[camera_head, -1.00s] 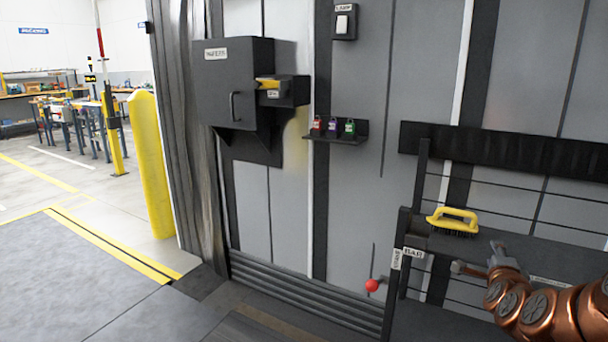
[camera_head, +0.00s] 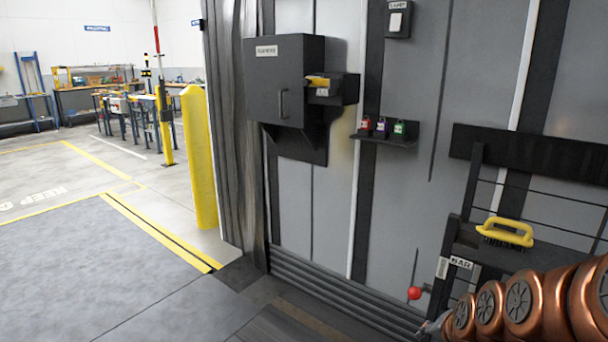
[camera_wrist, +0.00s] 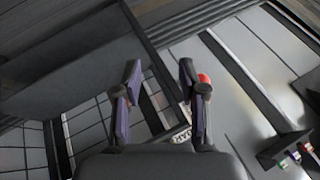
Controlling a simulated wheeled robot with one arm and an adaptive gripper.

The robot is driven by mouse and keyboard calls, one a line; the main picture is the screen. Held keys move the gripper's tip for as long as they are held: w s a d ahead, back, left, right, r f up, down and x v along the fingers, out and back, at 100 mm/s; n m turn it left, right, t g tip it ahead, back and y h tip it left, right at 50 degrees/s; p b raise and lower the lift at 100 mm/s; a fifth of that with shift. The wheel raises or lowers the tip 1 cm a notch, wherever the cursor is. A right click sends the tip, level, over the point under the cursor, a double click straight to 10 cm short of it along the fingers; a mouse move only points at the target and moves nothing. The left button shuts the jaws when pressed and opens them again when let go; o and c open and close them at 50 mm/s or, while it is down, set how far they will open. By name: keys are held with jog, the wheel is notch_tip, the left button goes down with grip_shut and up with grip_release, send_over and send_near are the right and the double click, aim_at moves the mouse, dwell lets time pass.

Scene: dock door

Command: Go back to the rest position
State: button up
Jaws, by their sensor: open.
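My gripper (camera_wrist: 160,72) is open in the wrist view, with its two dark fingers apart and nothing between them. In the head view my copper-coloured arm fills the lower right corner, and its end is at the bottom edge, mostly cut off. A red ball knob (camera_head: 414,293) stands on the wall left of the shelf, just above the arm's end. In the wrist view the red knob (camera_wrist: 205,78) shows partly behind the right finger.
A dark shelf (camera_head: 478,245) at right bears a yellow-handled brush (camera_head: 507,232). A small ledge (camera_head: 385,139) holds red, purple and green padlocks. A dark wall box (camera_head: 283,85) hangs further left. A yellow post (camera_head: 199,155) stands by open floor.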

jog(key=s+a+n+g, duration=0.3)
jog(key=s, duration=0.6)
jog(key=s+a+r+n+g, duration=0.1)
jog(key=s+a+n+g, duration=0.25)
jog(key=s, duration=0.45)
jog(key=s+a+n+g, duration=0.2)
jog(key=s+n+g, duration=0.15)
jog(key=s, duration=0.55)
notch_tip(320, 180, up, 26)
jog(key=s+t+p, duration=0.1)
jog(key=p, duration=2.3)
jog(key=shift+a+f+t, duration=0.15)
jog(key=shift+t, duration=0.15)
